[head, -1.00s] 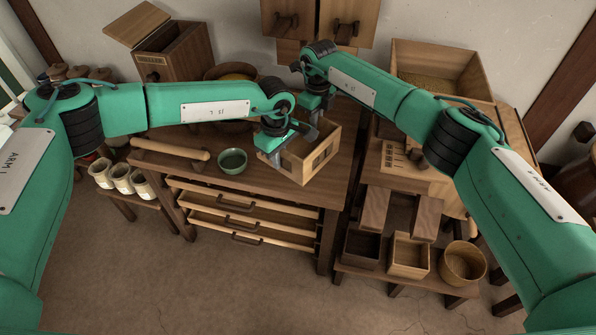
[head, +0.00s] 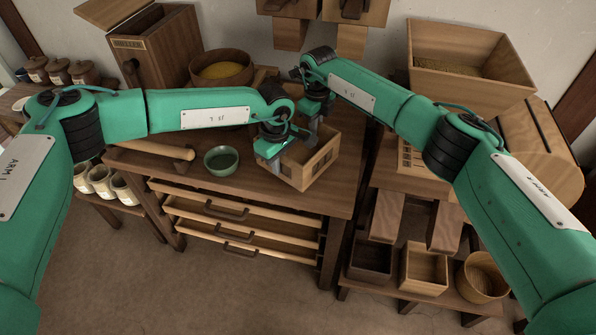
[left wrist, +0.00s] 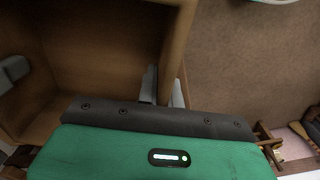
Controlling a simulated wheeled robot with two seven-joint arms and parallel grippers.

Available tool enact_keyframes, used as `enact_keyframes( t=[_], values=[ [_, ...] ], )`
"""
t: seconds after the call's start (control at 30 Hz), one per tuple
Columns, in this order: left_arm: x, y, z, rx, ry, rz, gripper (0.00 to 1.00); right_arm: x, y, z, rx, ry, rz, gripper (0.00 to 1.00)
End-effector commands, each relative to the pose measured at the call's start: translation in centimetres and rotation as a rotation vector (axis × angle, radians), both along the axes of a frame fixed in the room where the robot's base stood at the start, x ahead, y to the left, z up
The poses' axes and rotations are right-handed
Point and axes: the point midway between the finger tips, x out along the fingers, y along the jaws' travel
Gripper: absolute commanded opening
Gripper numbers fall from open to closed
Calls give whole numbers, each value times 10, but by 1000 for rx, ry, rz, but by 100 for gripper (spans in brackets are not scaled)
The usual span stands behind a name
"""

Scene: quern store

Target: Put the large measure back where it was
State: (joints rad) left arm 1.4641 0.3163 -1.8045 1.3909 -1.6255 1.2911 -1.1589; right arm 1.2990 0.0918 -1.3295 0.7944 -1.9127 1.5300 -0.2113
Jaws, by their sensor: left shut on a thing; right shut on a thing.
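The large measure (head: 317,164), an open square wooden box with markings on its front side, is at the right part of the wooden bench top (head: 240,186) in the head view. My left gripper (head: 278,165) is shut on its left wall. My right gripper (head: 312,132) is shut on its far wall. In the left wrist view, the measure (left wrist: 85,40) looks empty in the part that shows, and my left fingers (left wrist: 164,90) straddle one wall. Whether its base touches the bench top is hard to tell.
A green bowl (head: 221,161) and a wooden roller (head: 150,149) are left of the measure. A bowl of yellow grain (head: 222,72) stands behind my left arm. Smaller boxes (head: 423,270) stand on a low bench at right. Drawers (head: 235,215) below the bench top stand partly open.

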Motion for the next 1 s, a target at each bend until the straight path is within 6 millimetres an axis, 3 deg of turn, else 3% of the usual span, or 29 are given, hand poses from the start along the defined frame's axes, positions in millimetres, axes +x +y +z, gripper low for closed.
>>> enact_keyframes(
  t=[0.47,1.0],
  values=[
    [0,-1,-3,-1,0,-1,0,1,-3,-5,-3,-2,-4,0],
    [0,-1,-29,-1,0,-1,0,1,-3,-31,-3,-2,-4,0]
  ],
)
